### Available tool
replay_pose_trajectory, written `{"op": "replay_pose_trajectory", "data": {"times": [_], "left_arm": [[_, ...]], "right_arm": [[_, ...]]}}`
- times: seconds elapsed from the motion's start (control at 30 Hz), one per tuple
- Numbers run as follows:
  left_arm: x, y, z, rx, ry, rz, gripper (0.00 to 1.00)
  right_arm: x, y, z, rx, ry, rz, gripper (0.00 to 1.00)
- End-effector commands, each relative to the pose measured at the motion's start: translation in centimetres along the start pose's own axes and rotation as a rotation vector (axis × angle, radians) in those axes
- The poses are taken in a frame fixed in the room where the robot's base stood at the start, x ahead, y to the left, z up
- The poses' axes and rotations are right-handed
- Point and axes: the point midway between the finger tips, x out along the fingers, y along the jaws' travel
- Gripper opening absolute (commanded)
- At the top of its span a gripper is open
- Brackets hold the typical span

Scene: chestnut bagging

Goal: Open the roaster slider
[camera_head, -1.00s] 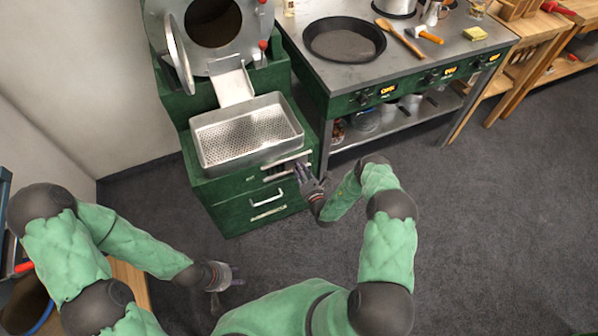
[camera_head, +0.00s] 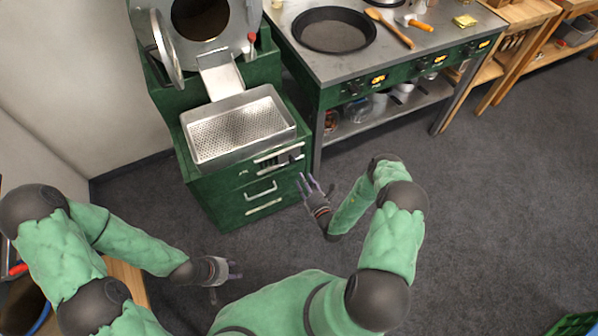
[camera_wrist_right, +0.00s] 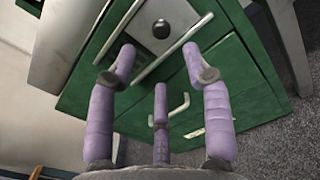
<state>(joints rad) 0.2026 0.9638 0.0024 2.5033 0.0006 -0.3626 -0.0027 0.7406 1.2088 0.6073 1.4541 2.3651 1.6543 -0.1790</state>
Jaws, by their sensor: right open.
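The green roaster (camera_head: 225,195) stands at the left of the kitchen block. On its upper front is a metal slider plate between two rails, with a small dark knob (camera_head: 294,158) toward the right end. In the right wrist view the round black knob (camera_wrist_right: 161,28) shows on the steel plate, just beyond my fingertips. My right gripper (camera_head: 309,181) is open and empty, a little in front of the roaster's right front corner, apart from the knob. It shows in the wrist view with its fingers spread (camera_wrist_right: 158,62). My left gripper (camera_head: 232,268) hangs low at lower left, away from the roaster, apparently empty.
A perforated tray (camera_head: 187,145) sits on top of the roaster, below the drum chute (camera_head: 222,80). A drawer handle (camera_head: 262,190) sticks out below the slider. A steel stove table (camera_head: 300,68) with a pan (camera_head: 333,30) stands to the right. The floor (camera_head: 470,220) at right is clear.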

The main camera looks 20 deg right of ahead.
Motion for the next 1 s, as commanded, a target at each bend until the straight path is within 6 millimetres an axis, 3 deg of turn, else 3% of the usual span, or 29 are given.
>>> {"op": "replay_pose_trajectory", "data": {"times": [0.23, 0.83, 0.93, 1.0], "left_arm": [[0.0, 0.0, 0.0, 0.000, 0.000, 0.000, 0.40], [0.0, 0.0, 0.0, 0.000, 0.000, 0.000, 0.40], [0.0, 0.0, 0.0, 0.000, 0.000, 0.000, 0.40], [0.0, 0.0, 0.0, 0.000, 0.000, 0.000, 0.40]], "right_arm": [[-2.1, 0.0, 0.0, 0.000, -0.001, 0.000, 0.50], [-2.2, 0.1, 0.0, 0.000, -0.001, 0.002, 0.50], [-2.1, 1.0, -0.1, 0.005, 0.016, 0.037, 0.50], [-1.9, 2.7, -0.3, 0.014, 0.046, 0.100, 0.50]]}}
